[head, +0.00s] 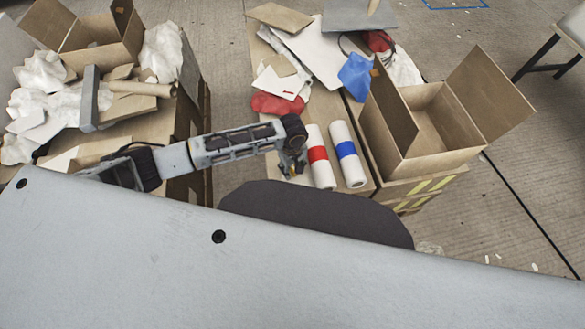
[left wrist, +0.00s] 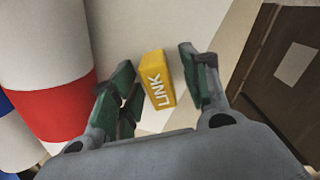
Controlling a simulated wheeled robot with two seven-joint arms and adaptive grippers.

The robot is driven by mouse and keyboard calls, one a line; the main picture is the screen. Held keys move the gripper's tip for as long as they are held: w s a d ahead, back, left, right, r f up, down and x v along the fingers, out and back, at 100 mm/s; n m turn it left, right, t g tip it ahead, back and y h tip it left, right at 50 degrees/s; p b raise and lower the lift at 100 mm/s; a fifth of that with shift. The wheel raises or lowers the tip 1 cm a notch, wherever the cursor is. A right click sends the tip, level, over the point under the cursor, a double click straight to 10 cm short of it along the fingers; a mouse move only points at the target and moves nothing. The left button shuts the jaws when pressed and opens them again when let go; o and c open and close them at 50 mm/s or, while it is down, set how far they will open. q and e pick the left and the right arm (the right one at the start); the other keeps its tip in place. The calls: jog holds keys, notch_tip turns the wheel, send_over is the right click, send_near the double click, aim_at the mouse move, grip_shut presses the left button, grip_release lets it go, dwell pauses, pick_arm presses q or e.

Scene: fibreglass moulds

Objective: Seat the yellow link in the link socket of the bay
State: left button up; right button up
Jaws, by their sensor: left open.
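The yellow link (left wrist: 157,80), a small block marked LINK, shows in the left wrist view. It is between the two green-padded fingers of my left gripper (left wrist: 155,62), which is open, with a gap visible on the right side. A pale surface shows around the link. In the head view my left gripper (head: 291,166) reaches down beside the white roll with a red band (head: 319,157); the link is too small there to make out clearly. I cannot make out the bay's link socket in either view. My right gripper is not in view.
A white roll with a blue band (head: 347,154) lies beside the red-banded one. An open cardboard box (head: 430,120) stands to the right. Red cloth (head: 278,104), blue cloth (head: 355,76) and white sheets lie behind. Another cluttered table is at the left.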

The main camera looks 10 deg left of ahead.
pick_arm(q)
grip_shut()
jog(key=shift+r, duration=0.2)
dwell(0.3)
jog(key=shift+r, duration=0.45)
notch_tip(320, 180, up, 7)
jog(key=shift+r+p, duration=0.15)
jog(key=shift+p, duration=1.05)
jog(key=shift+r, duration=0.7)
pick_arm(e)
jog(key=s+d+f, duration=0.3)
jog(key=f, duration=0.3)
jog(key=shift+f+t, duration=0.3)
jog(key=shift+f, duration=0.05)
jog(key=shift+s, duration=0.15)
